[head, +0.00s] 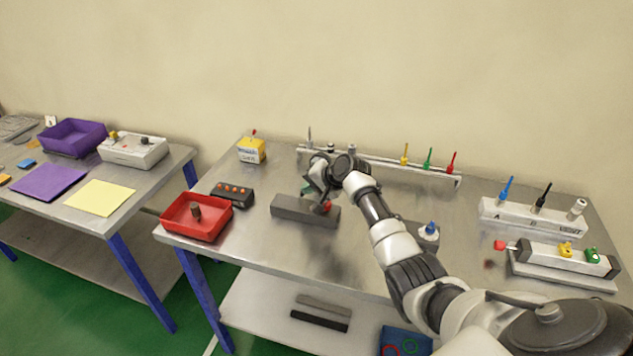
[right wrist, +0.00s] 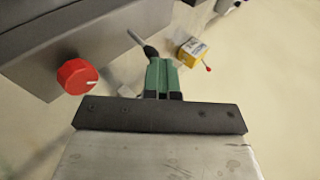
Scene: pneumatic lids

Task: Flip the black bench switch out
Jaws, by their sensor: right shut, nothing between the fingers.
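My right gripper (right wrist: 163,62) shows its green fingers, closed together with nothing between them. In the head view the right gripper (head: 308,190) is at the back edge of a dark grey box (head: 290,206) with a red knob (head: 327,206). The right wrist view shows this box (right wrist: 110,35) and its red knob (right wrist: 76,77) at the upper left. My left gripper is not in view.
A yellow box with a red lever (head: 251,152) stands at the back left. A black button box (head: 232,193) and a red tray (head: 180,226) lie left. A rack (head: 385,166) runs behind, and a blue-topped piece (head: 429,234) stands right of the grey box.

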